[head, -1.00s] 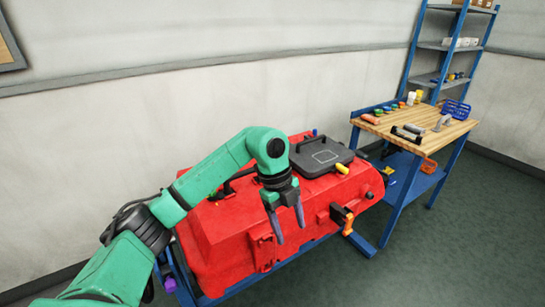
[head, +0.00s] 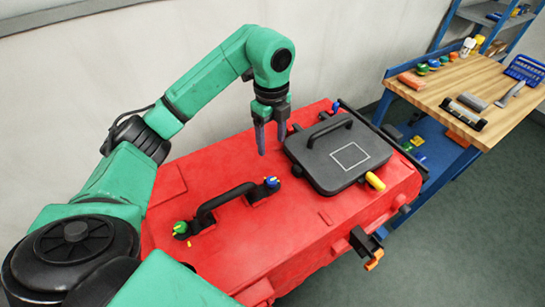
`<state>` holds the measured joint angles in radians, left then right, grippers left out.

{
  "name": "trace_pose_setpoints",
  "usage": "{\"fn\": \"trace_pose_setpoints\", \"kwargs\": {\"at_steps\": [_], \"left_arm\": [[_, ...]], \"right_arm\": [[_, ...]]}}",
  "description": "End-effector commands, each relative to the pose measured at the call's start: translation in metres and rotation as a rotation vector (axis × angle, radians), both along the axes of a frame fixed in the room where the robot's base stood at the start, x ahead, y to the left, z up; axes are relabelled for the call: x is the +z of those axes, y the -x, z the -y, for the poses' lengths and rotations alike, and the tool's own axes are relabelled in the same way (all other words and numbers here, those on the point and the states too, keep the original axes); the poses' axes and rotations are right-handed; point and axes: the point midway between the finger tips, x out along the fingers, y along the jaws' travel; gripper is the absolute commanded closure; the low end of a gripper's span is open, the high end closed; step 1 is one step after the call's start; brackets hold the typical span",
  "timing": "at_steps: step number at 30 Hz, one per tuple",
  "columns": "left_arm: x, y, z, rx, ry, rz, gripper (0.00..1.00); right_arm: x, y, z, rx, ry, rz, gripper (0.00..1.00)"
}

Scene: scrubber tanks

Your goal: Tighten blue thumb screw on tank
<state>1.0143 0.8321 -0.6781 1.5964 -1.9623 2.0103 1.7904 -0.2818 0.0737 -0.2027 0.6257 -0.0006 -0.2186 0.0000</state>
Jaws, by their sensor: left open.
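The red tank (head: 265,235) fills the middle of the head view. A blue thumb screw (head: 272,182) with a bit of yellow sits at the right end of the tank's black handle (head: 225,200). A second small blue piece (head: 336,105) shows at the back corner of the dark lid (head: 345,165). My left gripper (head: 271,146) is open, its fingers pointing down. In the picture it appears just above the blue thumb screw, with nothing between its fingers. I cannot tell its exact height over the tank. My right gripper is not in view.
A green knob (head: 180,228) sits at the handle's left end. A yellow grip (head: 375,181) and an orange-tipped black latch (head: 367,246) stick out at the tank's front right. A wooden workbench (head: 490,95) with several tools stands to the right. Green floor is open at lower right.

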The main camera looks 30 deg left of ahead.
Motion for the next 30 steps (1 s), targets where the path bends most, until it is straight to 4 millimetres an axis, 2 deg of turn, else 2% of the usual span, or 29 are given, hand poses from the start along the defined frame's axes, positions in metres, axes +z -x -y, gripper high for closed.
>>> {"fn": "trace_pose_setpoints", "kwargs": {"at_steps": [3,5,9,12,15,19,27,29,30], "left_arm": [[-0.026,0.001,0.001,-0.001,0.003,-0.005,0.31],[-0.036,0.002,0.000,0.001,0.000,-0.008,0.31],[-0.073,0.003,0.001,0.001,0.000,-0.007,0.31],[-0.099,0.003,0.001,0.000,0.000,-0.006,0.31],[-0.120,0.003,0.001,0.001,0.001,-0.004,0.31],[-0.136,0.003,0.001,-0.001,0.000,-0.002,0.31],[-0.140,0.002,0.001,-0.001,0.000,0.001,0.31],[-0.140,0.002,0.001,-0.001,0.000,0.001,0.54],[-0.139,0.002,0.001,-0.001,0.000,0.001,0.70]], "right_arm": [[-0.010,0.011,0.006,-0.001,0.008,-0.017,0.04],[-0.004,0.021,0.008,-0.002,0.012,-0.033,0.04],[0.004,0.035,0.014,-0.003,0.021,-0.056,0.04],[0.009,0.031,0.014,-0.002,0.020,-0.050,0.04],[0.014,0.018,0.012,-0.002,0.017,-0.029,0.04],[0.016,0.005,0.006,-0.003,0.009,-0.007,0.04],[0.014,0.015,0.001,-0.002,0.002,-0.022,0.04],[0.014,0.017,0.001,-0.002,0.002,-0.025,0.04],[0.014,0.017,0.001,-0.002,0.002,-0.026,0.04]]}}
